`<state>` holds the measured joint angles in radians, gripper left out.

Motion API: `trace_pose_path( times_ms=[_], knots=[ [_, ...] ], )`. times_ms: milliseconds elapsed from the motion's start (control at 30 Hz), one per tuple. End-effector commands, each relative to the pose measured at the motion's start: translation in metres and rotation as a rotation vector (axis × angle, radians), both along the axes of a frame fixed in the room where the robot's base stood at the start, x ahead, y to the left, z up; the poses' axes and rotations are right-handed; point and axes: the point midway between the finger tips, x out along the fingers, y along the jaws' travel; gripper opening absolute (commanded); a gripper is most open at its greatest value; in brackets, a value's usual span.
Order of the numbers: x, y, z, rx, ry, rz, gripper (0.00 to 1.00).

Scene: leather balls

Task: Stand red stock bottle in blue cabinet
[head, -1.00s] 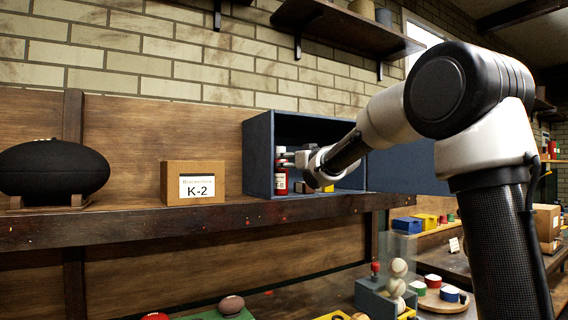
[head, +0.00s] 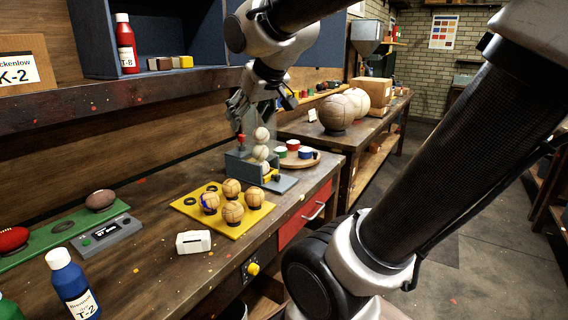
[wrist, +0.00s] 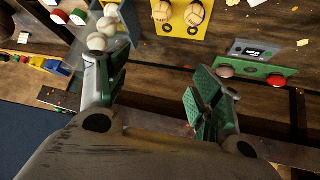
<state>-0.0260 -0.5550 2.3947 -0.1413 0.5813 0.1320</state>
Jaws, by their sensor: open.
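The red stock bottle (head: 126,45), with a white cap and a T-8 label, stands upright inside the blue cabinet (head: 100,67), near its left wall. My gripper (head: 262,101) is outside the cabinet, to the right of the bottle and lower, above the workbench and apart from the bottle. In the wrist view my gripper (wrist: 155,90) is open, with its green-padded fingers apart and nothing between them. The bottle is not visible in the wrist view.
Small blocks (head: 170,63) lie in the cabinet beside the bottle. Below are a yellow board (head: 254,215) with leather balls, a clear tube (head: 245,130) of white balls, a grey device (head: 105,234) and a blue bottle (head: 72,285). The floor at right looks clear.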

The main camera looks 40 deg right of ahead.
Motion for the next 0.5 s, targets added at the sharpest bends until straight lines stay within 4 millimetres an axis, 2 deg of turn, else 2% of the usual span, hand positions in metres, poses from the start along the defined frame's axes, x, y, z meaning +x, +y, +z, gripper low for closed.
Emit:
trace_pose_path(
  times_ms=[33, 100, 200, 300, 500],
  knots=[
    [-0.036, -0.001, -0.019, 0.009, 0.077, -0.005, 0.66],
    [-0.079, 0.001, -0.045, 0.025, 0.183, 0.001, 0.66],
    [-0.122, 0.005, -0.069, 0.045, 0.290, 0.014, 0.66],
    [-0.142, 0.008, -0.080, 0.056, 0.342, 0.023, 0.66],
    [-0.146, 0.009, -0.083, 0.058, 0.354, 0.026, 0.66]
  ],
)
